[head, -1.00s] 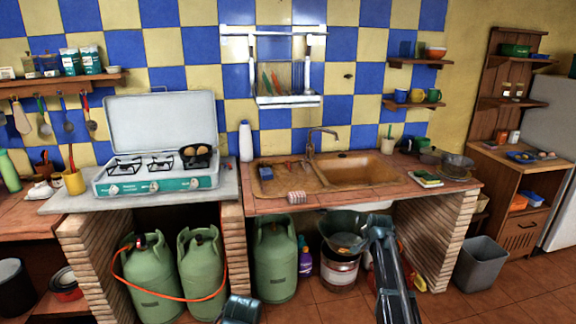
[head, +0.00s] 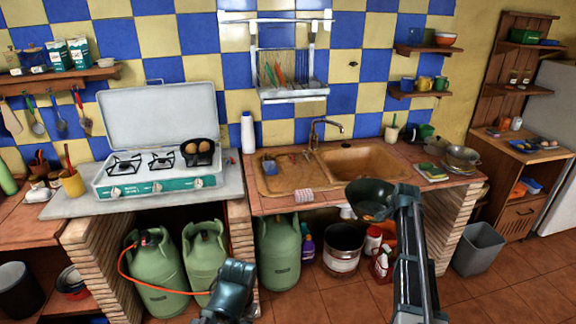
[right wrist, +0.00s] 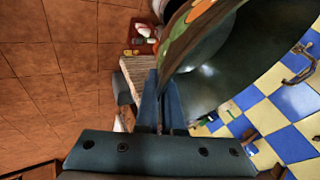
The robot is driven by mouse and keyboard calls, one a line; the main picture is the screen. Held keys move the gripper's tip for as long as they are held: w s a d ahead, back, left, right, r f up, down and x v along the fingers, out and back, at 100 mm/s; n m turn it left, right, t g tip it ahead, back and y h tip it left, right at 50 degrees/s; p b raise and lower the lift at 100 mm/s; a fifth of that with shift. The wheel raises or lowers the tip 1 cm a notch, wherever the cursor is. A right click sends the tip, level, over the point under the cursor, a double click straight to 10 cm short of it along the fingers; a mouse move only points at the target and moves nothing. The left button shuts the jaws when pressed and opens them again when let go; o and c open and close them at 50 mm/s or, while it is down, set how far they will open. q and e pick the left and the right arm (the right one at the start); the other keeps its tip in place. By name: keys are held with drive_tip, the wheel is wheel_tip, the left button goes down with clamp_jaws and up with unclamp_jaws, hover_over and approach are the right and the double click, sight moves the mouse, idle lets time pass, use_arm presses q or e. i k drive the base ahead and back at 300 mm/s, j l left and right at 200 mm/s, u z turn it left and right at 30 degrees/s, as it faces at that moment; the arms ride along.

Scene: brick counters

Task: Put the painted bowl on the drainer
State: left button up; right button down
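The painted bowl (head: 367,196) is dark green inside with an orange patch. It hangs in front of the sink counter's front edge at the tip of my right gripper (head: 392,200). In the right wrist view the bowl (right wrist: 240,75) shows its painted orange and green outside, and its wall sits at the fingers of my right gripper (right wrist: 160,85), which are shut on it. The drainer (head: 292,94) is a white rack on the tiled wall above the sink, with several upright items in it. My left gripper (head: 233,280) is low in front of the gas bottles; its fingers are unclear.
A white bottle (head: 248,134) stands left of the sink, beside the stove (head: 155,180). Bowls (head: 463,156) sit at the counter's right end. Wall shelves (head: 428,50) hang right of the drainer.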

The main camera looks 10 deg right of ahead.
sight(300, 178)
drive_tip(key=i+j, duration=0.55)
drive_tip(key=i, duration=0.15)
drive_tip(key=i+j, duration=0.55)
drive_tip(key=i, duration=0.2)
